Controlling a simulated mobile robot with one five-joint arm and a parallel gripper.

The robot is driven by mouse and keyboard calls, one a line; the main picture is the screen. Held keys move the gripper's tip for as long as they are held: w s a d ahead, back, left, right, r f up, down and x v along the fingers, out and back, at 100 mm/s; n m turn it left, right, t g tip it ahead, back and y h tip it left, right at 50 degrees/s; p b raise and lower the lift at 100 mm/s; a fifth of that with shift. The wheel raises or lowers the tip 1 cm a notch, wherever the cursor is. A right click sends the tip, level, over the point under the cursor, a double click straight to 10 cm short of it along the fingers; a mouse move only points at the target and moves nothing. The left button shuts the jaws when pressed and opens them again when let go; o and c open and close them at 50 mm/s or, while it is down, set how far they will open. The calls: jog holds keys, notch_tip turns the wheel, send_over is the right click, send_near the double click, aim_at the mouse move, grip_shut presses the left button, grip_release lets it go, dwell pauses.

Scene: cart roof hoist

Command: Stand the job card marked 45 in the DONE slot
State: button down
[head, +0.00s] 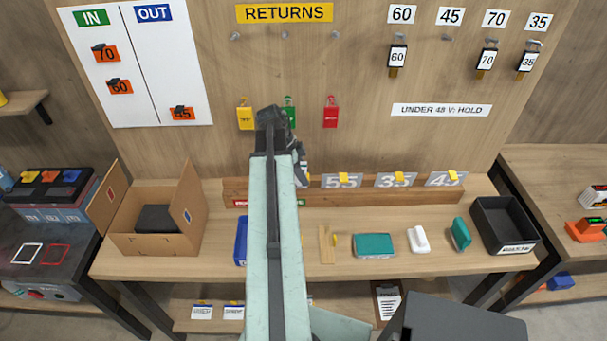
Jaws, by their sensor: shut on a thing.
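A wooden rack (400,196) stands along the back of the bench. My gripper (301,178) is at the rack, left of card 55, mostly behind my arm. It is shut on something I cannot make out.
An open cardboard box (140,243) stands left on the bench, a black bin (500,222) right. A teal box (374,246), white item (418,240) and teal item (460,234) lie in front of the rack. Tags hang on the wall above.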

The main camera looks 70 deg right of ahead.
jog(key=shift+f+b, duration=0.65)
jog(key=shift+f, duration=0.1)
jog(key=c, duration=0.9)
grip_release()
jog(key=shift+o, duration=0.2)
jog(key=o, duration=0.5)
jog(key=p+v, duration=0.6)
jog(key=v, duration=0.1)
